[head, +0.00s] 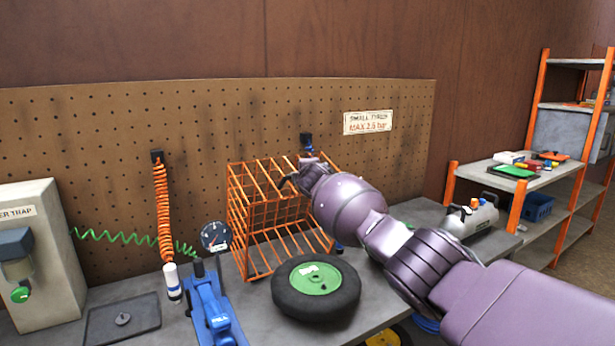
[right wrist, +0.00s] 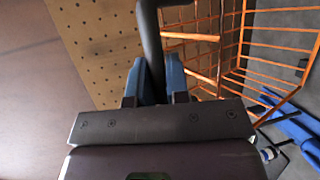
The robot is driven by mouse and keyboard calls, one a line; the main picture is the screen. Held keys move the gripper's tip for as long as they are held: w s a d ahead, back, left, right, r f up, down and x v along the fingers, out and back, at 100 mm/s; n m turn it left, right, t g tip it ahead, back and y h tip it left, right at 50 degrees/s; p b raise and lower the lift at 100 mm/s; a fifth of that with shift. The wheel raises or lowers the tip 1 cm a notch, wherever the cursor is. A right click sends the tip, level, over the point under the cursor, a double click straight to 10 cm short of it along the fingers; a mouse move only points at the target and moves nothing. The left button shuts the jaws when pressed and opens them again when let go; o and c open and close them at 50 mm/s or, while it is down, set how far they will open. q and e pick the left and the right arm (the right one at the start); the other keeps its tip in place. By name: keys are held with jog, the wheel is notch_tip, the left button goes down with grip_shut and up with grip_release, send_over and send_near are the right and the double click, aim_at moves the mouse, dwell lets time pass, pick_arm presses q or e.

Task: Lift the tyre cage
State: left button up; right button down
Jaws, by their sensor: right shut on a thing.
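The orange wire tyre cage (head: 240,215) stands upright on the grey bench near the pegboard. My right gripper (head: 295,178) is at the top of the cage and shut on its dark handle (head: 285,183). In the right wrist view, the gripper's blue fingers (right wrist: 153,80) are on either side of this dark bar (right wrist: 151,35), with the orange cage wires (right wrist: 235,45) beside it. A black tyre with a green hub (head: 315,283) lies flat in front of the cage. My arm hides the cage's right side. My left gripper is not in view.
A blue jack-like tool (head: 210,305), a dial gauge (head: 214,236) and an orange coiled hose (head: 163,212) are left of the cage. A grey tank (head: 468,217) stands to the right. The pegboard (head: 90,130) is close behind. Space above the cage looks free.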

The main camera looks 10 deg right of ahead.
dwell(0.3)
jog(key=c, duration=1.1)
grip_release()
jog(key=p+v, duration=0.1)
jog(key=v, duration=0.9)
jog(key=shift+s+p, duration=0.35)
jog(key=shift+a+r, duration=0.1)
